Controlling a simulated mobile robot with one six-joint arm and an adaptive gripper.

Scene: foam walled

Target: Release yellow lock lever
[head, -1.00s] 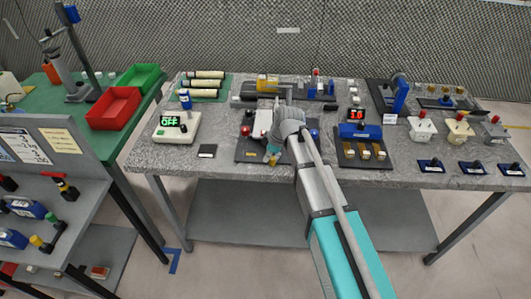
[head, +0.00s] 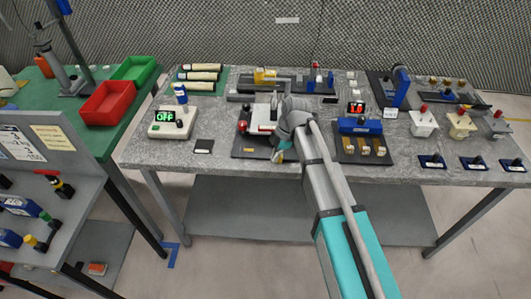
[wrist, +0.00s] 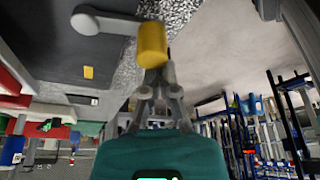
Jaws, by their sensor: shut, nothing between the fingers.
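In the wrist view a yellow cylindrical handle (wrist: 152,44) sits at the end of a grey lever arm (wrist: 115,23) with a rounded light pivot, against a dark plate (wrist: 50,50). I take this to be the yellow lock lever. My gripper (wrist: 158,73) is shut and empty, its fingertips right at the handle's lower end; whether they touch it I cannot tell. My wrist hides much of the fixture there, and the handle is not clearly visible.
Right of my arm stands a blue unit (head: 360,126) with a red display. A red knob (head: 242,126) is left on the plate. A device reading OFF (head: 172,122) and a black pad (head: 203,146) lie further left. The table's front edge (head: 215,172) is close.

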